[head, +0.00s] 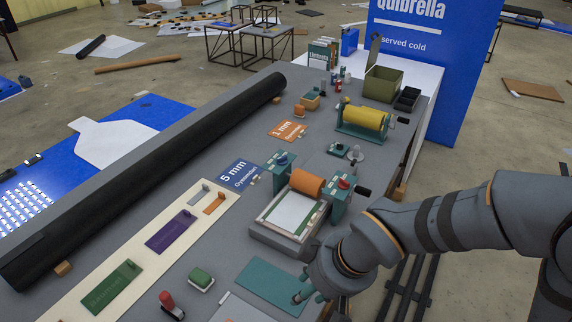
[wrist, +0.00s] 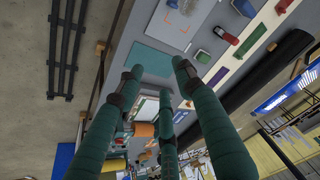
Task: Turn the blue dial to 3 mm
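The blue dial (head: 282,158) sits on the teal left post of a small roller press (head: 285,222) in the middle of the table. A red dial (head: 344,183) sits on the teal right post, beside a black crank knob. The press has an orange roller (head: 308,183) between the posts. My gripper (head: 304,288) is at the near side of the press, over a teal sheet, well apart from the blue dial. In the wrist view its teal fingers (wrist: 160,80) are spread with nothing between them. The press shows partly behind the fingers there; I cannot make out the blue dial.
A navy "5 mm" card (head: 240,173) and an orange "1 mm" card (head: 287,131) lie near the press. A yellow roller machine (head: 362,120) stands behind. A long black tube (head: 150,170) lies along the left. A red stamp-like tool (head: 170,304) and green block (head: 201,279) are at front.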

